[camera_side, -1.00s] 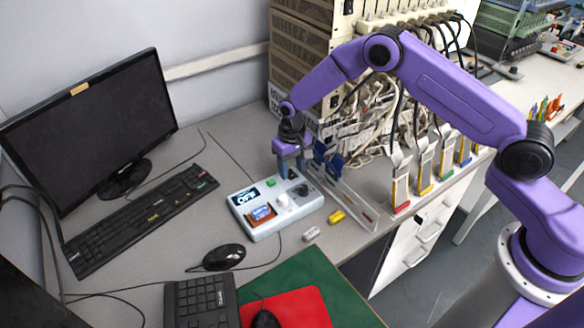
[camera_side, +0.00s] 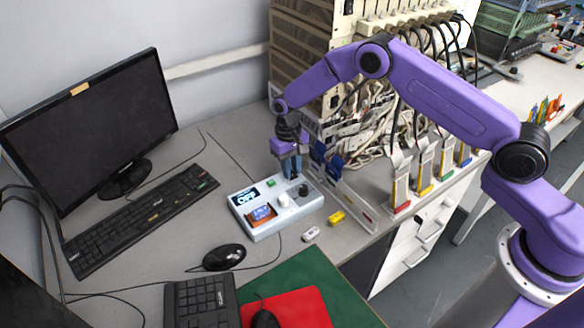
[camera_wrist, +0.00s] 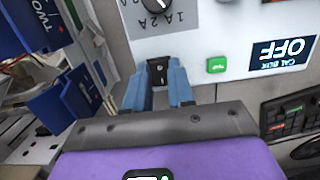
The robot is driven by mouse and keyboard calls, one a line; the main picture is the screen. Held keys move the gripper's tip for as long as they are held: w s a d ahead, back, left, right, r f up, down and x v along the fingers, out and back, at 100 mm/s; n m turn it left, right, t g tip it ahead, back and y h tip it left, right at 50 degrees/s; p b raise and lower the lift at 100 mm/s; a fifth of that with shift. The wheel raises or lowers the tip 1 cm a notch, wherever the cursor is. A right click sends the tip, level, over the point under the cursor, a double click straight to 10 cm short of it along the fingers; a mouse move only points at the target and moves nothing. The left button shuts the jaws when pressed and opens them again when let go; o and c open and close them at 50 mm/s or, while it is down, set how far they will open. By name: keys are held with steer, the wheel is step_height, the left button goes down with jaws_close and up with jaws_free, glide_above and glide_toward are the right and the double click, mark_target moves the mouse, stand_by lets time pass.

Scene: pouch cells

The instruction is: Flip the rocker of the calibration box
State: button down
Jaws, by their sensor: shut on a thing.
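The calibration box (camera_side: 262,228) is a pale blue-white case on the desk, with a small display (camera_side: 246,196) that reads OFF. In the wrist view the display (camera_wrist: 283,52) also reads OFF, upside down. My gripper (camera_side: 291,176) is at the far edge of the box, pointing down. In the wrist view its blue fingers (camera_wrist: 158,78) are closed around the small black rocker (camera_wrist: 159,67). The fingers hide the rocker in the side view. A green button (camera_wrist: 217,65) is right of the fingers, and a dark knob (camera_wrist: 155,4) is above them.
A clear rack with blue pouches (camera_side: 335,160) stands close to the right. A yellow piece (camera_side: 336,217) and a white piece (camera_side: 311,233) lie in front.

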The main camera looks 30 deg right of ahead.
steer(key=shift+w+g, duration=0.3)
steer(key=shift+g, duration=0.7)
steer(key=c, duration=1)
jaws_free()
steer(key=shift+o, duration=0.2)
steer(key=shift+r, duration=0.1)
steer(key=v, duration=1.1)
steer(key=shift+w+r, duration=0.25)
steer(key=shift+r, duration=0.1)
